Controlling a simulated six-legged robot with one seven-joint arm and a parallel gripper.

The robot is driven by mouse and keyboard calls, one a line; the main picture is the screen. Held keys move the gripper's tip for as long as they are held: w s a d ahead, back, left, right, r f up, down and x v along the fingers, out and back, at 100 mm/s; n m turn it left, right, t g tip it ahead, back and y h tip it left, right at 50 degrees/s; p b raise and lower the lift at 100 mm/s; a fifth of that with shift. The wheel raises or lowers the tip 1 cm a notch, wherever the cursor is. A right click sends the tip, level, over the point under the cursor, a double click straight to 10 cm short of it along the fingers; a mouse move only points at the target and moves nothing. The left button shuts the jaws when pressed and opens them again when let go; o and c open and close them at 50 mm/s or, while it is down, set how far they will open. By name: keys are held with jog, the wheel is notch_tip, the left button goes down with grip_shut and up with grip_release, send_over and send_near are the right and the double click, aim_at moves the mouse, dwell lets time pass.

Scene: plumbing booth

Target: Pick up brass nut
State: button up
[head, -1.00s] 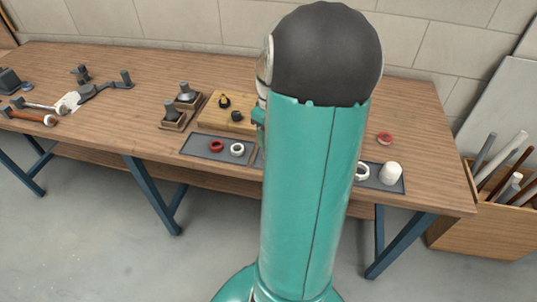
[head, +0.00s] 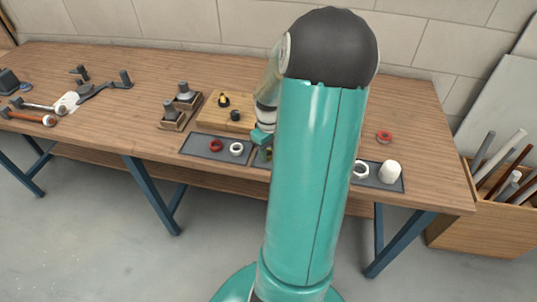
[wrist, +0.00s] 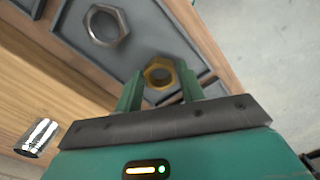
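The brass nut (wrist: 160,73) lies on a grey tray (wrist: 151,37) in the wrist view. It shows between the tips of my gripper's two fingers (wrist: 161,85), which stand apart on its left and right. My gripper is open, and I cannot tell how far above the nut the fingertips are. A larger steel-grey nut (wrist: 105,25) lies on the tray, up and left of the brass one. In the head view my gripper (head: 264,154) is over the tray area, partly behind my arm. I cannot make out the brass nut there.
A red ring (head: 216,146) and a white ring (head: 237,149) lie on the tray section to the left. A wooden board (head: 213,113) is behind. A white hex nut (head: 361,170) and white cap (head: 391,172) are to the right. A chrome cylinder (wrist: 38,137) shows in the wrist view.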

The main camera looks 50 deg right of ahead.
jog(key=c, duration=0.6)
jog(key=shift+o, duration=0.2)
